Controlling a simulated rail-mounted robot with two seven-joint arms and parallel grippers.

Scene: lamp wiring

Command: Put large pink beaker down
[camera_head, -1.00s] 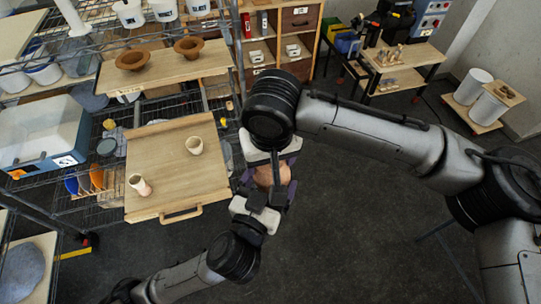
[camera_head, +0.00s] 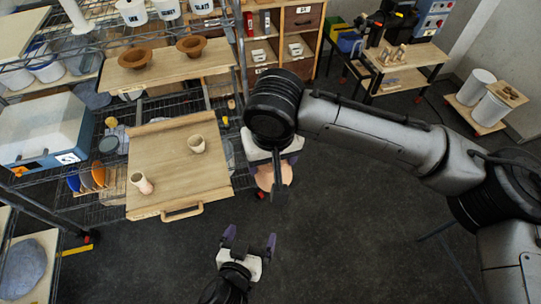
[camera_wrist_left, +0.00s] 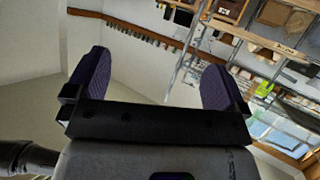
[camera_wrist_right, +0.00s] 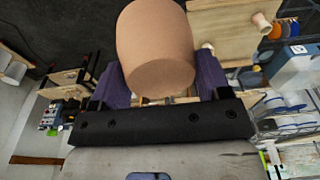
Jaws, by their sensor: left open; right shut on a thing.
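The large pink beaker (camera_wrist_right: 155,50) is between the fingers of my right gripper (camera_wrist_right: 163,85), which is shut on it. In the head view the beaker (camera_head: 266,178) shows below the right wrist, partly hidden by the gripper (camera_head: 275,172). It is held in the air over the floor, just right of the pull-out wooden board (camera_head: 165,185). My left gripper (camera_head: 249,242) is open and empty, lower in the head view and apart from the beaker. In the left wrist view its two purple fingers (camera_wrist_left: 155,85) stand wide apart with nothing between them.
Two small pale cups stand on the wooden board, one near its right side (camera_head: 197,144) and one near its front left (camera_head: 141,183). Much of the board between them is bare. Two brown bowls (camera_head: 134,58) (camera_head: 191,46) sit on the shelf behind. A blue-and-white box (camera_head: 45,130) is at left.

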